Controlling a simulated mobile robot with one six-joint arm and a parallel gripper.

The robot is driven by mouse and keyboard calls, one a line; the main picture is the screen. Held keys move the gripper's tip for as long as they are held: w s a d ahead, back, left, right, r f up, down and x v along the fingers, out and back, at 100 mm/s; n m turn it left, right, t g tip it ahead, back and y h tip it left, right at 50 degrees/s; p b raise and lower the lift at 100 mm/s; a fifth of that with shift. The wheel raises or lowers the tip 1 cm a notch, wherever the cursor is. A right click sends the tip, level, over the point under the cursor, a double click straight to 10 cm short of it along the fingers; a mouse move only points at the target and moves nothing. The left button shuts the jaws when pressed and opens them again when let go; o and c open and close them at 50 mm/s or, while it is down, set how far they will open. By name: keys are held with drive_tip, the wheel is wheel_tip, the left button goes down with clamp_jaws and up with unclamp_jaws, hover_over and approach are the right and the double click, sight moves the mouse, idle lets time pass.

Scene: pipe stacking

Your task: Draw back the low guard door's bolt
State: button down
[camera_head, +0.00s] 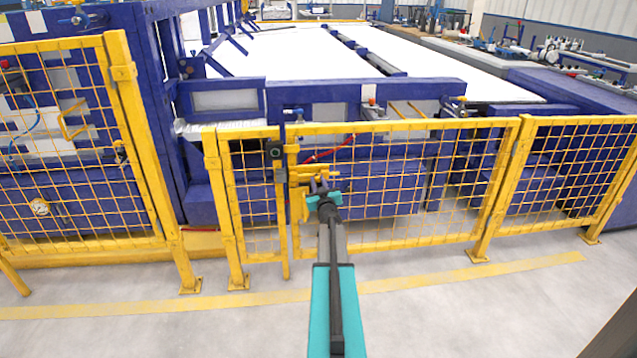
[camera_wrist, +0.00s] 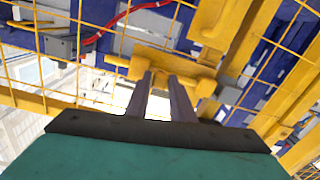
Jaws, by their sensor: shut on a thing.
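The low guard door (camera_head: 400,126) is a yellow framed mesh panel in the middle of the head view, standing upright in line with the fence. Its yellow bolt (camera_head: 302,172) lies level near the upper left corner of the door. In the wrist view the bolt (camera_wrist: 196,72) runs across just beyond my fingertips. My gripper (camera_head: 319,186) is at the bolt, and in the wrist view its two dark fingers (camera_wrist: 160,80) are shut on a small yellow part of it, which looks like its handle. The fingers partly hide that part.
A narrow mesh panel (camera_head: 251,131) stands left of the door, with a dark box (camera_head: 273,149) near the door's edge. A taller yellow fence (camera_head: 70,42) is at the far left. Blue machinery (camera_head: 420,90) stands behind. The grey floor in front is clear apart from yellow line markings.

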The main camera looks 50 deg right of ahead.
sight(319, 180)
drive_tip(key=c, duration=1.5)
unclamp_jaws()
drive_tip(key=shift+s+d+r, duration=0.1)
drive_tip(key=shift+s+d, duration=0.25)
drive_tip(key=shift+d, duration=0.05)
drive_tip(key=shift+c, duration=0.2)
drive_tip(key=shift+w+a, duration=0.15)
drive_tip(key=shift+a, duration=0.15)
drive_tip(key=shift+v, duration=1.5)
drive_tip(key=v, duration=1)
drive_tip(key=shift+s, duration=0.3)
drive_tip(key=shift+a, duration=0.1)
